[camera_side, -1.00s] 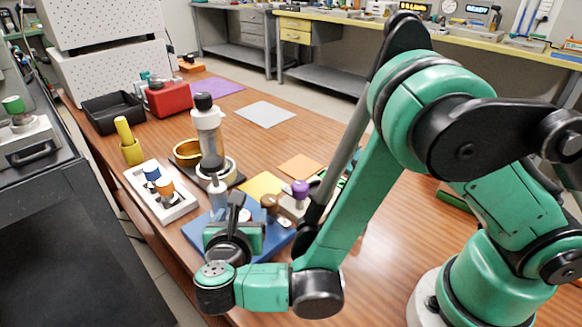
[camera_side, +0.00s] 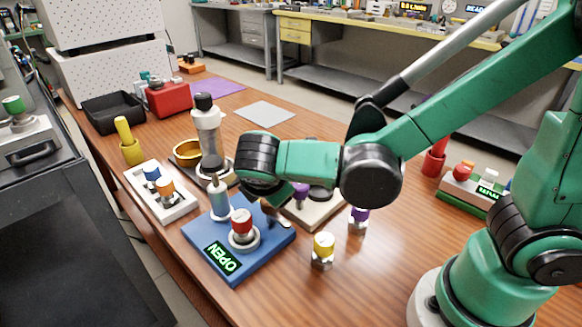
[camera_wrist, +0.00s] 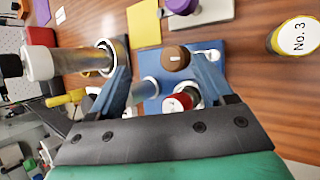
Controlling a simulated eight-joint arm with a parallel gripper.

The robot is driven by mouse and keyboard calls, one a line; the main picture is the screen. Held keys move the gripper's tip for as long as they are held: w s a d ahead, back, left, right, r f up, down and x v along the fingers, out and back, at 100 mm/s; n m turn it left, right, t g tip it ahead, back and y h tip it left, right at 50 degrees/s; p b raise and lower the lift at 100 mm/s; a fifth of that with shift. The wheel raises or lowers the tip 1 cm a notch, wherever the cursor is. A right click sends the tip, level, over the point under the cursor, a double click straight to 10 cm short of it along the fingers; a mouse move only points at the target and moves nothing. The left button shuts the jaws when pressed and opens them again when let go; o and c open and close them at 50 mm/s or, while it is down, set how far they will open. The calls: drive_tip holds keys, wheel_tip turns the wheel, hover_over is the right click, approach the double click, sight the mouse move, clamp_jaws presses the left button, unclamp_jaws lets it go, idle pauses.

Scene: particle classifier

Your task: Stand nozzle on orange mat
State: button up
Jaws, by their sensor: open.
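I cannot tell for sure which small part is the nozzle. Candidates are a yellow-capped piece (camera_side: 323,246) marked "No. 3" in the wrist view (camera_wrist: 297,37), and a purple-capped piece (camera_side: 358,217), both standing on the bare table. The orange mat is hidden behind my arm in the side view. My gripper (camera_wrist: 162,76) is open and empty above the blue plate (camera_side: 215,268). In the wrist view a brown knob (camera_wrist: 175,58) and a red-capped piece (camera_wrist: 180,101) show between or just beyond its fingers. The side view mostly hides my fingertips.
A tall column (camera_side: 206,125), a white tray (camera_side: 180,211) with blue and orange caps, and a brass bowl (camera_side: 187,152) stand left.

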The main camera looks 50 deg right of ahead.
drive_tip(key=s+d+r+m+y, duration=0.3)
drive_tip(key=s+d+m+y, duration=0.1)
drive_tip(key=m, duration=1)
drive_tip(key=d+y, duration=0.1)
drive_tip(key=d, duration=0.1)
drive_tip(key=shift+s+d+m+t, duration=0.2)
drive_tip(key=shift+d+m+t, duration=0.1)
drive_tip(key=shift+d+m, duration=0.1)
drive_tip(key=shift+o, duration=0.5)
drive_tip(key=m, duration=0.2)
drive_tip(key=shift+s+d+r+m+t+y, duration=0.25)
drive_tip(key=shift+m+t+y, duration=0.05)
drive_tip(key=shift+t, duration=0.1)
drive_tip(key=n+g+y, duration=0.2)
drive_tip(key=n+g, duration=0.1)
drive_tip(key=n, duration=0.2)
approach(243, 217)
drive_tip(key=x, duration=0.5)
drive_tip(key=shift+w+d+f, duration=0.1)
drive_tip(key=shift+d, duration=0.15)
drive_tip(key=shift+w+a+f, duration=0.1)
drive_tip(key=shift+a+f, duration=0.1)
drive_tip(key=shift+x, duration=2.75)
